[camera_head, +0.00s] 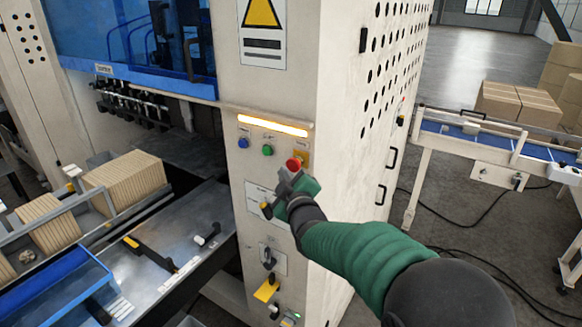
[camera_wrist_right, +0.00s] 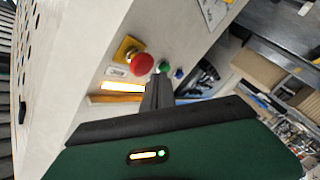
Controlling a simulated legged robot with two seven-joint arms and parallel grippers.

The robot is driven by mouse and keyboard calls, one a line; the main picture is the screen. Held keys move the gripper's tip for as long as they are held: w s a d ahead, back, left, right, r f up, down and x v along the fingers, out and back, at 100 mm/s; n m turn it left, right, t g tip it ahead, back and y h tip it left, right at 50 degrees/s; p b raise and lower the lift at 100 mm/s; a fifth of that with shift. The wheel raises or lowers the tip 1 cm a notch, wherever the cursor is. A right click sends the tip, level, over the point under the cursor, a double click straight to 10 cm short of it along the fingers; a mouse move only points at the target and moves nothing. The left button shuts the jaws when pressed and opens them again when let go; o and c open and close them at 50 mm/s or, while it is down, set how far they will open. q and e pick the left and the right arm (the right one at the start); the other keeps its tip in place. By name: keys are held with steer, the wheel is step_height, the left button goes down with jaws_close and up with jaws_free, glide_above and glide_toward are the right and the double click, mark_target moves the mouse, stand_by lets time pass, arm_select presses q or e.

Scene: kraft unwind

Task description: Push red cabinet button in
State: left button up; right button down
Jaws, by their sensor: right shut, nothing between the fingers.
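The red cabinet button (camera_head: 293,164) is a mushroom-shaped knob on a yellow square plate, on the front of the beige cabinet (camera_head: 270,90). My right gripper (camera_head: 284,178) is shut and empty, just below the button in the head view and partly in front of it. In the right wrist view the red button (camera_wrist_right: 142,64) shows whole on its yellow plate, left of my shut fingers (camera_wrist_right: 158,78). I cannot tell whether the fingers touch it. My left gripper is not in view.
A green button (camera_head: 267,150) and a blue button (camera_head: 243,143) sit left of the red one, under a lit light bar (camera_head: 272,125). A rotary switch (camera_head: 268,257) is lower on the cabinet. A metal table (camera_head: 190,240) stands left and a conveyor (camera_head: 500,140) right.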

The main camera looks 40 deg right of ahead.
steer(key=shift+d, duration=0.15)
steer(key=shift+d+b, duration=0.35)
steer(key=shift+d, duration=0.3)
steer(key=shift+w+a, duration=0.1)
steer(key=shift+a, duration=0.05)
